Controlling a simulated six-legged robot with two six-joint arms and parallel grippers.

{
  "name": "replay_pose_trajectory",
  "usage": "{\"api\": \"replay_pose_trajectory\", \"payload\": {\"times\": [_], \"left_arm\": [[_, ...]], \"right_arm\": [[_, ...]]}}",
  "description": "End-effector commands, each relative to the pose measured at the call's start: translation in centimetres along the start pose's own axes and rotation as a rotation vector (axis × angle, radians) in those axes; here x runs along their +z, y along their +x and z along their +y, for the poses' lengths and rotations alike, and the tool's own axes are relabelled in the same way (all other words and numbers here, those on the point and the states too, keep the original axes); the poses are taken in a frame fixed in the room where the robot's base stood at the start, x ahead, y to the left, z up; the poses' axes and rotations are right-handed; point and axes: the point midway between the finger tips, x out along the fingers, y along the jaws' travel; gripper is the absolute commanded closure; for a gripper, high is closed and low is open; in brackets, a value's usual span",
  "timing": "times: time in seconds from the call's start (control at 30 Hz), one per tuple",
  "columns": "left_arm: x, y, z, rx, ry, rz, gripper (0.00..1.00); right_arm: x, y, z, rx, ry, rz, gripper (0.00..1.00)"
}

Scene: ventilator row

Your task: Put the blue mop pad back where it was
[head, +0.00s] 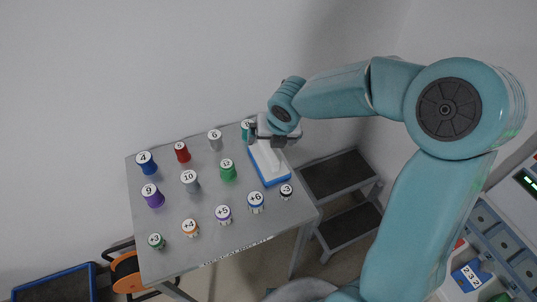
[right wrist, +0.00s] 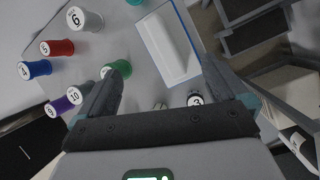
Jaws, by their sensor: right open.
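My left gripper is not in view.
Numbered cylinders stand over the grey table (head: 185,255), including a green one (head: 228,172) and a small black one (head: 286,192). A dark step stand (head: 335,175) is to the right. A cabinet with blue-grey bins (head: 500,250) stands at the right edge. A blue-edged dark mat (head: 55,290) lies lower left.

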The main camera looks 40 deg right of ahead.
Motion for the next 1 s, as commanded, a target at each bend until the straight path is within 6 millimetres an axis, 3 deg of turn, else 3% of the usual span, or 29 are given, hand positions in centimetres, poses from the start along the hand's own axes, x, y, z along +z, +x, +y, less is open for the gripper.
{"api": "replay_pose_trajectory", "payload": {"times": [0.1,0.2,0.3,0.37,0.7,1.0], "left_arm": [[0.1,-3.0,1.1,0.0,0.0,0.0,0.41],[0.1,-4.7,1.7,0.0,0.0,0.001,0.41],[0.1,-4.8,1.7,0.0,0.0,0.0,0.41],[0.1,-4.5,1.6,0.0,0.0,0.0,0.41],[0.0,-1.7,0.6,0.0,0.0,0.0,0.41],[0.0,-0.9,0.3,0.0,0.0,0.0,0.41]], "right_arm": [[-0.4,-2.3,-0.2,0.005,-0.333,0.002,0.0],[-1.1,-3.6,-0.9,-0.005,-0.363,0.023,0.0],[-0.9,-3.6,-1.1,-0.009,-0.353,0.022,0.0],[-1.0,-2.8,-1.2,-0.01,-0.351,0.024,0.0],[-1.3,5.2,-1.4,-0.01,-0.349,0.025,0.0],[-1.1,8.0,-1.2,-0.009,-0.348,0.022,0.0]]}}
